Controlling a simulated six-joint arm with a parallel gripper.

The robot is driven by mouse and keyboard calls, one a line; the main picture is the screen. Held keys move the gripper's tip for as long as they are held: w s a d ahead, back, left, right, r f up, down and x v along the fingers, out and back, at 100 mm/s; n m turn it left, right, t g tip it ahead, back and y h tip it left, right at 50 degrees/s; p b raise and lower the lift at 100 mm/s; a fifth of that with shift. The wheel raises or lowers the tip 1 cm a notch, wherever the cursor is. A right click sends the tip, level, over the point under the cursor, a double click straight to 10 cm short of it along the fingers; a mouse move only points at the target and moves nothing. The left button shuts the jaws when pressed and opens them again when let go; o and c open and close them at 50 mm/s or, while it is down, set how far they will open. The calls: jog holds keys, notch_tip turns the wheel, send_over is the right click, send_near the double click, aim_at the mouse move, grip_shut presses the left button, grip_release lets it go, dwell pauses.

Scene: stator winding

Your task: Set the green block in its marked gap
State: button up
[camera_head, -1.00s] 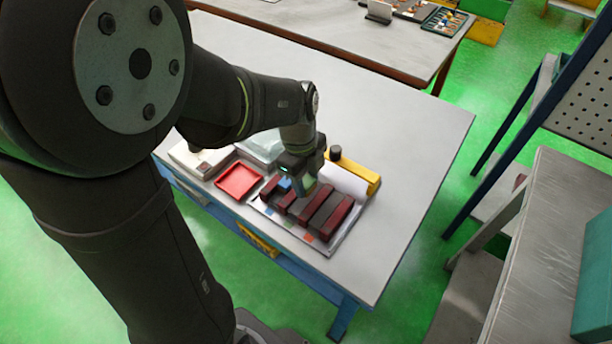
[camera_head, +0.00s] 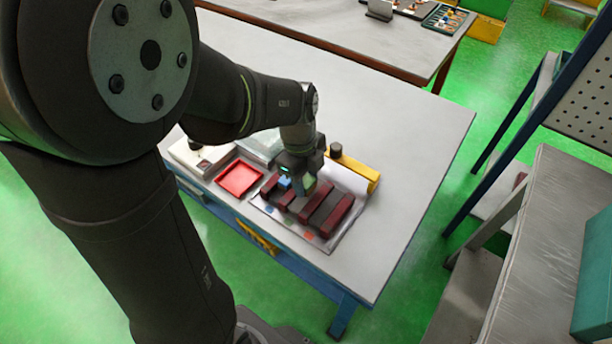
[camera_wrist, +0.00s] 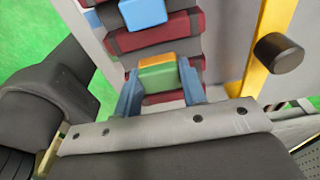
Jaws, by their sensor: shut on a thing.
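The green block (camera_wrist: 158,80) with an orange band is between the two blue fingers of my gripper (camera_wrist: 160,90) in the wrist view. It also shows in the head view (camera_head: 310,181), partly hidden by my gripper (camera_head: 299,186). The gripper is shut on the block, over the row of dark red bars (camera_head: 334,216) with dark gaps between them. A blue block (camera_wrist: 143,13) sits between bars further up the wrist view, apart from the green one. I cannot tell whether the green block touches the bottom of a gap.
A red tray (camera_head: 239,179) lies left of the bars. A yellow bar (camera_head: 357,172) and a black knob (camera_wrist: 279,54) stand close on the right side. Coloured marks, including an orange one (camera_head: 308,235), lie along the board's front. The table's right side (camera_head: 415,150) is clear.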

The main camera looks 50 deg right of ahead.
aim_at(308, 182)
jog(key=shift+f, duration=0.4)
jog(key=shift+f, duration=0.25)
jog(key=shift+f, duration=0.3)
dwell(0.8)
jog(key=o, duration=1.3)
jog(key=shift+r, duration=3.5)
